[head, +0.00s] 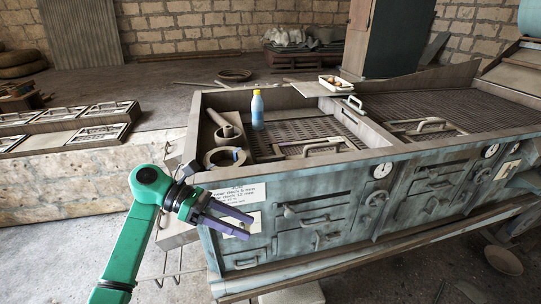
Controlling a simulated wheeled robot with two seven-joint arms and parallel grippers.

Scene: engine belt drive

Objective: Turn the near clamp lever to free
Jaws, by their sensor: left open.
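My left gripper (249,227) is on a green arm that comes in from the lower left. Its two dark purple fingers are spread apart and empty, pointing right in front of the front left corner of a worn grey-blue machine (390,215). The machine's front panel carries several levers and handles, among them a small lever (290,211) just right of my fingertips and another handle (319,240) below it. I cannot tell which one is the near clamp lever. A white label (238,192) with partly readable text sits behind my gripper and is partly hidden by it. My right gripper is not in view.
On the machine's top are a blue bottle (257,112) with a yellow cap, a thick ring (225,158), a loop handle (310,147) and a small tray (335,83). Round gauges (382,170) sit on the front. A stone ledge (70,180) stands at left. The floor at lower left is open.

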